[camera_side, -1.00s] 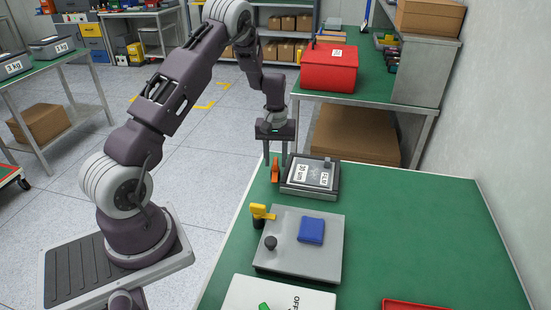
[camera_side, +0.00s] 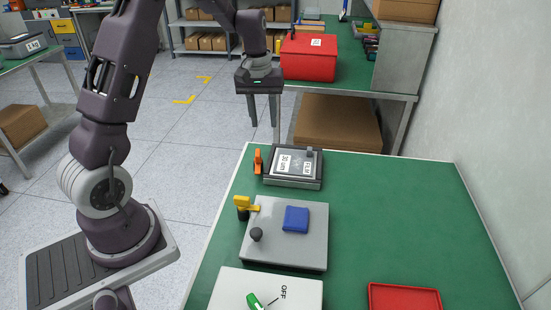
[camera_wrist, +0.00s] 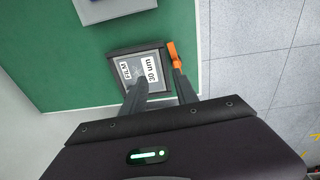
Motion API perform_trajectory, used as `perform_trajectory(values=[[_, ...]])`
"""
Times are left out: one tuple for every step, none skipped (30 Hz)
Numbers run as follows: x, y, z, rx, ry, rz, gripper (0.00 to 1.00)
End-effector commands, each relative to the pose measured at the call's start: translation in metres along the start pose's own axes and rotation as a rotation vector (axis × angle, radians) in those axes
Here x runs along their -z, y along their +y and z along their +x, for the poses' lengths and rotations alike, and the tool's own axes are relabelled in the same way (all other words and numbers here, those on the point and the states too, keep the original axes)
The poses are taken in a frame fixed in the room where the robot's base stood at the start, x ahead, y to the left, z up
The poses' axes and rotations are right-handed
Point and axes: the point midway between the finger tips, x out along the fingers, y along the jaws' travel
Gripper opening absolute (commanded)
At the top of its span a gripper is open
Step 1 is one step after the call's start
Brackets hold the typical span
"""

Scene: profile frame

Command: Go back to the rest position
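My gripper (camera_side: 263,128) is open and empty, with its two fingers pointing down and apart. In the side view it hangs beyond the back left edge of the green table (camera_side: 385,200), above the height of the things on it. In the wrist view the fingers of my gripper (camera_wrist: 160,75) overlap the near side of a dark-framed box (camera_wrist: 130,70) labelled "FILM" and "30 um", with a clear gap between them. The box (camera_side: 292,181) stands at the back left of the table, with an orange lever (camera_side: 258,161) at its left side.
A grey plate (camera_side: 312,255) carries a blue block (camera_side: 296,219), a yellow clamp (camera_side: 242,203) and a black knob (camera_side: 256,234). A white "OFF" panel (camera_side: 230,290) with a green handle (camera_side: 253,301) and a red tray (camera_side: 405,288) lie nearer. The table's right side is clear.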

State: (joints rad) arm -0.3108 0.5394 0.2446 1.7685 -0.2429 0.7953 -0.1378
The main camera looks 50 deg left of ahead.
Motion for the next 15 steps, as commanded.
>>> perform_trajectory(values=[[-0.029,0.015,-0.041,-0.042,0.036,0.079,0.35],[-0.049,0.021,-0.062,-0.063,0.055,0.132,0.35],[-0.078,0.026,-0.088,-0.088,0.081,0.203,0.35],[-0.1,0.027,-0.104,-0.104,0.101,0.259,0.35],[-0.122,0.026,-0.119,-0.119,0.123,0.314,0.35],[-0.152,0.023,-0.136,-0.136,0.155,0.389,0.35],[-0.174,0.019,-0.145,-0.147,0.18,0.443,0.35],[-0.195,0.013,-0.153,-0.154,0.204,0.497,0.35],[-0.22,0.004,-0.159,-0.161,0.238,0.563,0.35],[-0.237,-0.003,-0.162,-0.165,0.262,0.609,0.35],[-0.251,-0.01,-0.163,-0.167,0.286,0.649,0.35],[-0.267,-0.019,-0.163,-0.167,0.314,0.698,0.35],[-0.277,-0.025,-0.162,-0.166,0.331,0.726,0.35],[-0.284,-0.031,-0.16,-0.165,0.348,0.751,0.35],[-0.292,-0.037,-0.158,-0.163,0.366,0.778,0.35]])
